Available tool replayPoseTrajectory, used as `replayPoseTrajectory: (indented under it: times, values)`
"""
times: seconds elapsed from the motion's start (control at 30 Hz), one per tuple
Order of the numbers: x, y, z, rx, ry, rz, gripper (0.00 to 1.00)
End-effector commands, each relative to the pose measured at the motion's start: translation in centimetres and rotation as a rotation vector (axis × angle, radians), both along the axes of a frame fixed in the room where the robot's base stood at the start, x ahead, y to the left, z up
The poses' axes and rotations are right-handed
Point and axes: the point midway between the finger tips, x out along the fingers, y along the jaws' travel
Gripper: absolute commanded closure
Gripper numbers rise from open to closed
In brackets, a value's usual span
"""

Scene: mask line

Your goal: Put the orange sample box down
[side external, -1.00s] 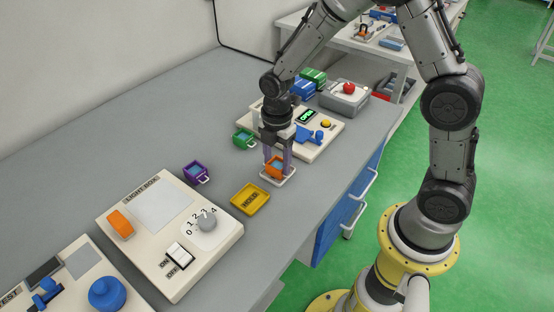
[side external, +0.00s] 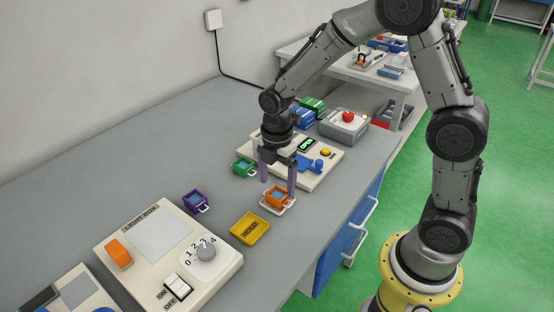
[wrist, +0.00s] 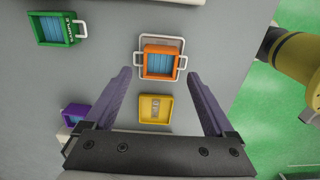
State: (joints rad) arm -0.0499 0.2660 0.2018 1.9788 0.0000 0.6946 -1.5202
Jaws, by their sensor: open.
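The orange sample box (side external: 277,197), with blue contents, sits upright on a small white-framed stand (side external: 279,211) on the grey bench. It also shows in the wrist view (wrist: 159,62), with its white handle to one side. My gripper (side external: 277,184) is open above the box, its two purple fingers apart. In the wrist view my gripper (wrist: 160,78) has its fingers on either side of the box, with clear gaps and nothing held.
A yellow HOLD tray (side external: 250,228) lies empty just left of the box. Purple (side external: 195,201) and green (side external: 244,167) boxes stand nearby. A light box (side external: 165,240) lies further left and a panel with a display (side external: 306,145) lies behind.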

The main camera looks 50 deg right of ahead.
Motion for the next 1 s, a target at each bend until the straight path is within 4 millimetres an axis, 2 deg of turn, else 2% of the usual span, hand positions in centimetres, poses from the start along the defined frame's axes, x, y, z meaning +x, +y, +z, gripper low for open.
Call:
replayPoseTrajectory:
  times: [0.1,0.33,0.5,0.73,0.87,1.0]
  values:
    - [0.1,0.0,2.8,0.0,-0.007,0.0,0.11]
    - [0.0,0.0,6.9,0.0,-0.004,0.0,0.11]
    - [0.0,0.0,8.5,0.0,-0.002,0.0,0.11]
    - [-0.4,-0.1,9.4,0.001,-0.011,-0.029,0.11]
    - [-2.3,-0.3,11.5,0.009,-0.064,-0.182,0.11]
    - [-6.4,-0.8,14.6,0.046,-0.161,-0.485,0.11]
